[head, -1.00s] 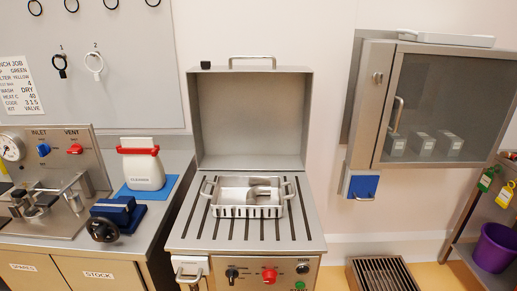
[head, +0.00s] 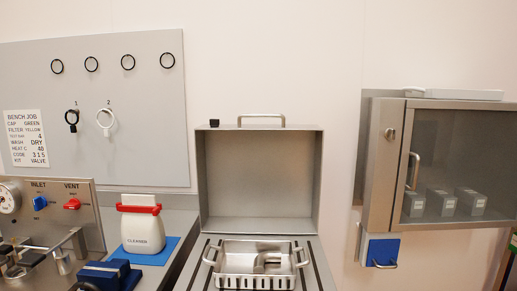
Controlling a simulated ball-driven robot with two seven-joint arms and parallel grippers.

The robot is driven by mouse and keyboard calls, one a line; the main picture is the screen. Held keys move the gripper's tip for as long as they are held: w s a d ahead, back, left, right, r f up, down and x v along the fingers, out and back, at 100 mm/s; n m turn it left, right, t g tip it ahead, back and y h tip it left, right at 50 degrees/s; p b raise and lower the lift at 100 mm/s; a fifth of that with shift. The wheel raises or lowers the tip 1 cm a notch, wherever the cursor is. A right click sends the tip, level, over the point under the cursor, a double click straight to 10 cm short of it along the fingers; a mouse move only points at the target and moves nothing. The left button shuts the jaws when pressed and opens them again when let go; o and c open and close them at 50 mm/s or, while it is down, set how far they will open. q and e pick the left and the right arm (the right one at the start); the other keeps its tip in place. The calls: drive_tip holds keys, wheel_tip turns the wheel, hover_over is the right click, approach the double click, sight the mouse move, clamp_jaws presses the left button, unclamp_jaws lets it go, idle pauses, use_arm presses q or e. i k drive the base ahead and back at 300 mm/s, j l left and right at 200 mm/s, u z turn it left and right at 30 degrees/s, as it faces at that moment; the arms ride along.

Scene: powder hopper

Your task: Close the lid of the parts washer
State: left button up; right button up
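The parts washer's lid (head: 260,180) stands open and upright, its hollow inside facing me. A bar handle (head: 262,117) and a small black knob (head: 214,123) are on its top edge. Below it is the slatted washer top (head: 205,270), holding a metal basket (head: 258,281) with metal parts (head: 262,262) inside. The front control panel is below the picture's edge now. Neither of my grippers shows in the head view.
A bench on the left carries a cleaner bottle (head: 142,229) on a blue mat and a blue vise (head: 108,274). A metal cabinet (head: 445,165) with a glass door hangs at right. The wall around the lid's handle is clear.

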sight(253, 179)
drive_tip(key=i+j, duration=0.25)
drive_tip(key=i, duration=0.15)
drive_tip(key=i+u, duration=0.1)
drive_tip(key=u, duration=0.8)
drive_tip(key=i+u, duration=0.15)
drive_tip(key=u, duration=0.25)
drive_tip(key=k+l, duration=0.05)
